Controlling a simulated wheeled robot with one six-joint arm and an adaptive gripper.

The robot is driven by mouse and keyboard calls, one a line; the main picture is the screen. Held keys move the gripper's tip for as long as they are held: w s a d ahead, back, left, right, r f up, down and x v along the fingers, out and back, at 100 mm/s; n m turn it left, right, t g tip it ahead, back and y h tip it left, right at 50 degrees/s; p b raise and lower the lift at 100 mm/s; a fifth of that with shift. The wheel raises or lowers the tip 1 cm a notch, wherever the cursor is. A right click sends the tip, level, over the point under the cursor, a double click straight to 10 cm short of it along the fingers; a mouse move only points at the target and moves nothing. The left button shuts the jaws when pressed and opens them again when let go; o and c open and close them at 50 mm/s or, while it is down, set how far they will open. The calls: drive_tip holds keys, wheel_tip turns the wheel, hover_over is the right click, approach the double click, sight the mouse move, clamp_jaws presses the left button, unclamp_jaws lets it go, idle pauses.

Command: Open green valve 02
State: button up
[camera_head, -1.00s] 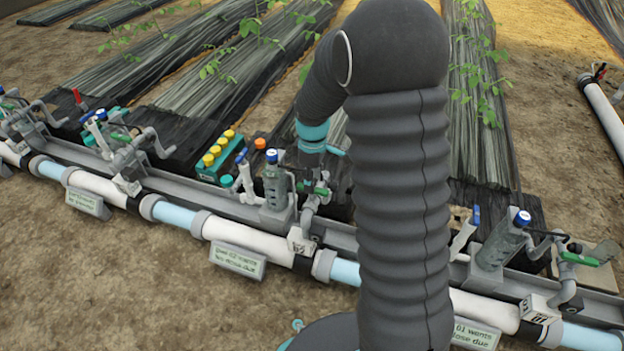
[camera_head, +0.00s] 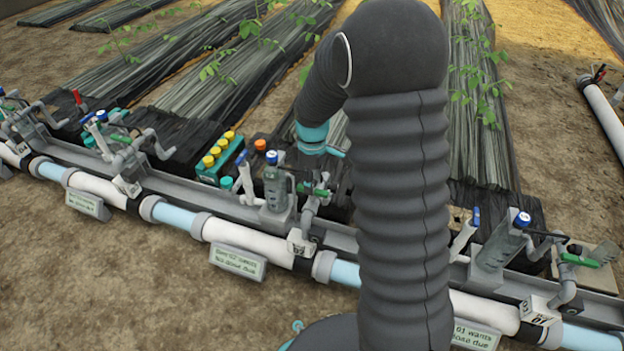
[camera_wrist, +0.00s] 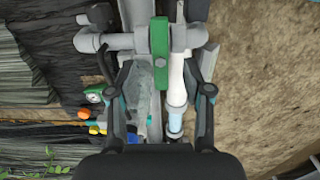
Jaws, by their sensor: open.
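Green valve 02 has a green lever (camera_head: 318,191) on a grey riser pipe above the white block marked 02 (camera_head: 300,243). In the wrist view the green lever (camera_wrist: 159,38) lies upright in the picture, crosswise over a short grey pipe. My gripper (camera_wrist: 162,80) is open, one finger on each side of the picture, with the lever ahead and roughly midway between them. The lever looks apart from both fingers. In the head view my arm covers part of the scene and my fingers are hard to make out.
A blue-capped grey unit (camera_head: 274,185) stands just left of the valve. A teal crate with yellow-capped bottles (camera_head: 218,157) is farther left. A sign (camera_head: 238,262) hangs on the white main pipe. Bare soil lies in front.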

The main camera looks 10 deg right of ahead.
drive_tip(key=shift+f, duration=0.15)
drive_tip(key=shift+f+b, duration=1.15)
drive_tip(key=shift+f, duration=1)
clamp_jaws()
drive_tip(key=n, duration=0.4)
drive_tip(key=shift+p, duration=0.3)
drive_tip(key=n, duration=0.5)
drive_tip(key=shift+n, duration=0.3)
drive_tip(key=n+p, duration=0.1)
drive_tip(key=n, duration=0.9)
